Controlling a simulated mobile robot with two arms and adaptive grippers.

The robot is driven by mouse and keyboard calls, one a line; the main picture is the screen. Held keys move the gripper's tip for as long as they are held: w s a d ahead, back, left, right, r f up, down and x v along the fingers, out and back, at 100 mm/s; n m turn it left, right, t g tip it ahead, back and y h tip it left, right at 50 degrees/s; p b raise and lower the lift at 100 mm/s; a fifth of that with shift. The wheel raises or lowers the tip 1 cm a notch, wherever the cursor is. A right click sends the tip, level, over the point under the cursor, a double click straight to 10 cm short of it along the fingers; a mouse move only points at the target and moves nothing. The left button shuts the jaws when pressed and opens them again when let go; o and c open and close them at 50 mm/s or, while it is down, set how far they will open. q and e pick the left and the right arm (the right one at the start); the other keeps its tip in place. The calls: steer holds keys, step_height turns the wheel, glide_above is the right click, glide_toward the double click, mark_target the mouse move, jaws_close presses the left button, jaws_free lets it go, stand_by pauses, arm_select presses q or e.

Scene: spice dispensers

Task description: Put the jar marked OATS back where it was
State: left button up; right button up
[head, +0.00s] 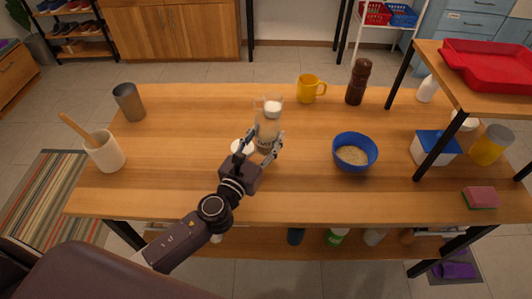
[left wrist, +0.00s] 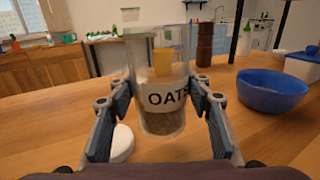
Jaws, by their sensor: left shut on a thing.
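The clear OATS jar (head: 266,127) is upright over the middle of the table, with a little brown content at its bottom. In the left wrist view the jar (left wrist: 160,78) stands between my fingers, its black-lettered label partly covered by the right finger. My left gripper (head: 261,150) is shut on the jar's lower part; its fingers also frame the left wrist view (left wrist: 162,110). I cannot tell whether the jar touches the table. A white round lid (left wrist: 122,143) lies on the table just left of the jar. My right gripper is out of view.
A blue bowl (head: 343,139) with grainy content stands to the right. A yellow mug (head: 307,88) and a brown pepper mill (head: 358,82) stand behind. A raised shelf (head: 460,90) with a red tray (head: 488,62) is at right. The table's left middle is clear.

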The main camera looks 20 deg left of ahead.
mark_target(262, 155)
arm_select(q)
steer(key=shift+f+b, duration=1.35)
steer(key=shift+f, duration=1.05)
steer(key=shift+f, duration=0.15)
steer(key=o, duration=1.4)
